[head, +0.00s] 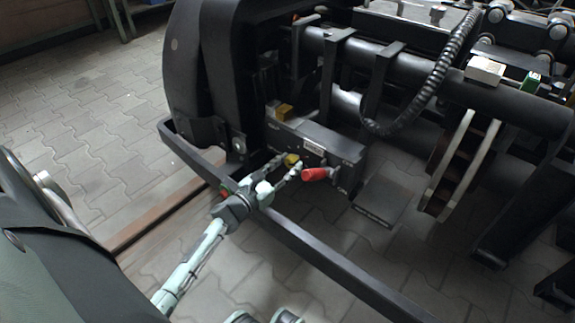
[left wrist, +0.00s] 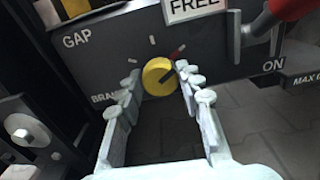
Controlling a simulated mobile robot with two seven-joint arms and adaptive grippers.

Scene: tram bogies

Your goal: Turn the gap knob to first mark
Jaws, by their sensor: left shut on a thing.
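The gap knob is a round yellow knob (left wrist: 157,79) on a dark panel (left wrist: 105,55) lettered GAP; it also shows in the head view (head: 292,159). White tick marks and one red tick stand around its upper side. The red tick is at its upper right. My left gripper (head: 290,167) reaches the panel, and in the left wrist view its two fingers (left wrist: 158,74) are closed on the knob from both sides. The knob's pointer is not clear to me. My right gripper is not in view.
A red-handled lever (head: 315,175) sticks out just right of my left gripper. A white FREE plate (left wrist: 196,10) is above the knob. A second yellow part (head: 284,112) sits on the box top. A long dark rail (head: 320,262) runs in front of the box.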

